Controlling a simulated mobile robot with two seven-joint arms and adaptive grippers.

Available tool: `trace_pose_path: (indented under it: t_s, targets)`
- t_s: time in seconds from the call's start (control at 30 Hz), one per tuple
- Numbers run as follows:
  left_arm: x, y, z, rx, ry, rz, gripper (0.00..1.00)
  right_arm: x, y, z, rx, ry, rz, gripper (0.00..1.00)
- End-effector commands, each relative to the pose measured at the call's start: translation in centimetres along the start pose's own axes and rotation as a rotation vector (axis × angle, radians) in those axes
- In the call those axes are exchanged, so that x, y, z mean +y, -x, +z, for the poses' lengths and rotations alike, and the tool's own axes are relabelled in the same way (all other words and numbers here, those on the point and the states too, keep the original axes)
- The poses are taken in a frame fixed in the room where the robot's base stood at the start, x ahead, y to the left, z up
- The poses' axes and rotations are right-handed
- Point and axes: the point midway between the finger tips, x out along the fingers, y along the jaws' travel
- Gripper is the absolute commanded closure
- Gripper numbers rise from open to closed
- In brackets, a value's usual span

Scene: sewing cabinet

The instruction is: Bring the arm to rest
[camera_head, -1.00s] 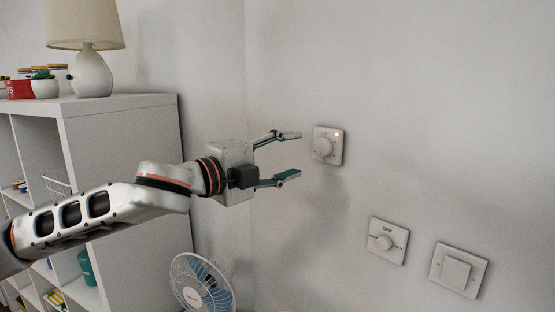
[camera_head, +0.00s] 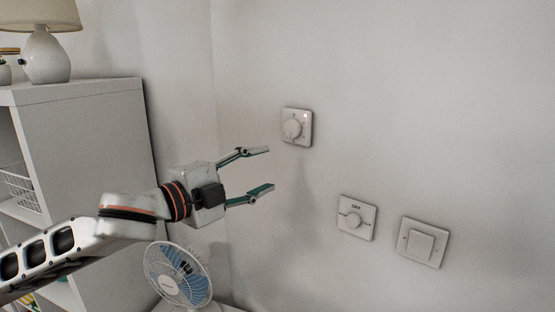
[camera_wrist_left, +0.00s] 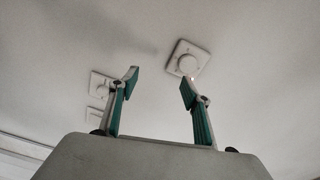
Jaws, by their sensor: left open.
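My left gripper (camera_head: 266,169) reaches in from the left in the head view, with its two fingers spread and nothing between them. It is in front of the wall, below and left of a square white dial switch (camera_head: 297,127) with a small light at its upper right. The fingertips are apart from the dial. In the left wrist view the open fingers (camera_wrist_left: 158,80) point toward the wall, and the dial switch (camera_wrist_left: 188,61) shows just beyond the right finger. My right gripper is not in view.
A white shelf unit (camera_head: 95,130) with a lamp (camera_head: 45,55) stands at left. A desk fan (camera_head: 178,275) is below my arm. The wall at upper right is bare.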

Motion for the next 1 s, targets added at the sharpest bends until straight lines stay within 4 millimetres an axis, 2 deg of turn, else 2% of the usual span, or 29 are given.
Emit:
trace_pose_path:
  t_s: [0.03,0.27,0.43,0.57,0.77,0.87,1.0]
  targets:
    - [2.2,-0.4,0.2,0.004,0.064,0.008,0.52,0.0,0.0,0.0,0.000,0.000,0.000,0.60]
    - [9.6,-1.0,1.4,-0.010,0.315,0.003,0.52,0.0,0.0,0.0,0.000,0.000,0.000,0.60]
    - [15.7,-0.4,2.9,-0.056,0.505,-0.002,0.52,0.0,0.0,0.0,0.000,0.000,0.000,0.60]
    - [20.8,0.9,4.3,-0.113,0.647,-0.006,0.52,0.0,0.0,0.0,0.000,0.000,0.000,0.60]
    - [29.7,4.3,6.7,-0.241,0.853,-0.009,0.52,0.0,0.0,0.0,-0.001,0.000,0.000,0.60]
    - [34.6,6.9,7.6,-0.321,0.949,-0.008,0.52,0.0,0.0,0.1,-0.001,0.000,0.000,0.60]
    - [41.7,11.7,8.5,-0.450,1.072,-0.002,0.52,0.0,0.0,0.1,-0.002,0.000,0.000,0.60]
